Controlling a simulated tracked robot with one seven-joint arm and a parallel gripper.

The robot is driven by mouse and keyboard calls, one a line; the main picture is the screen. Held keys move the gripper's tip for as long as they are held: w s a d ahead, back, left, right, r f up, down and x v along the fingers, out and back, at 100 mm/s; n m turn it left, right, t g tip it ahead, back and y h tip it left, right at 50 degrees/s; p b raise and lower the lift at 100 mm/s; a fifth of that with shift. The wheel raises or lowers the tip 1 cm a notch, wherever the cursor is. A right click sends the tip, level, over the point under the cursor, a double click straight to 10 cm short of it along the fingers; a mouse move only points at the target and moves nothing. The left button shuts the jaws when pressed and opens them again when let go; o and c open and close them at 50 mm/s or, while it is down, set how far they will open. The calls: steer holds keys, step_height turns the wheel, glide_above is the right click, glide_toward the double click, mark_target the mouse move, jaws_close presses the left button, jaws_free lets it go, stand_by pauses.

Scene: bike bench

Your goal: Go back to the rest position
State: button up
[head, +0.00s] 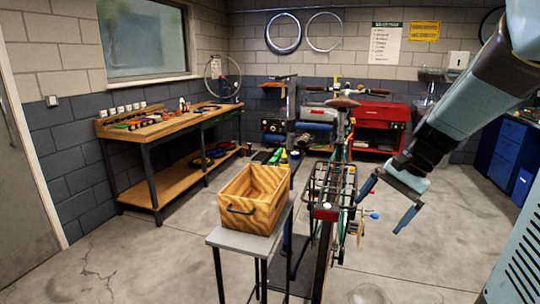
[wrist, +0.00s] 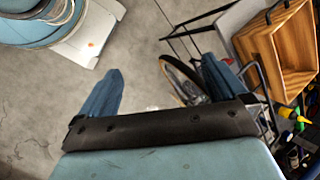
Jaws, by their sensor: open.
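My gripper (head: 387,203) is open, with its two blue fingers spread and nothing between them. In the head view it hangs at the right of the bicycle (head: 330,190), apart from it. In the wrist view my gripper (wrist: 160,90) points down over the floor, and one finger overlaps the bicycle's rear rack and wheel (wrist: 185,80) in the picture.
A wooden crate (head: 236,211) sits on a small grey table (head: 240,243) left of the bicycle. A wooden workbench (head: 165,125) stands along the left wall. A red tool chest (head: 378,125) is at the back. The floor (head: 420,250) right of the bicycle is clear.

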steer(key=s+a+r+n+t+h, duration=0.2)
steer(key=s+r+n+t+h, duration=0.3)
steer(key=s+n, duration=0.3)
steer(key=shift+s+r+n+t, duration=0.3)
steer(key=shift+s+r, duration=0.6)
steer(key=shift+s, duration=0.65)
stand_by(0.9)
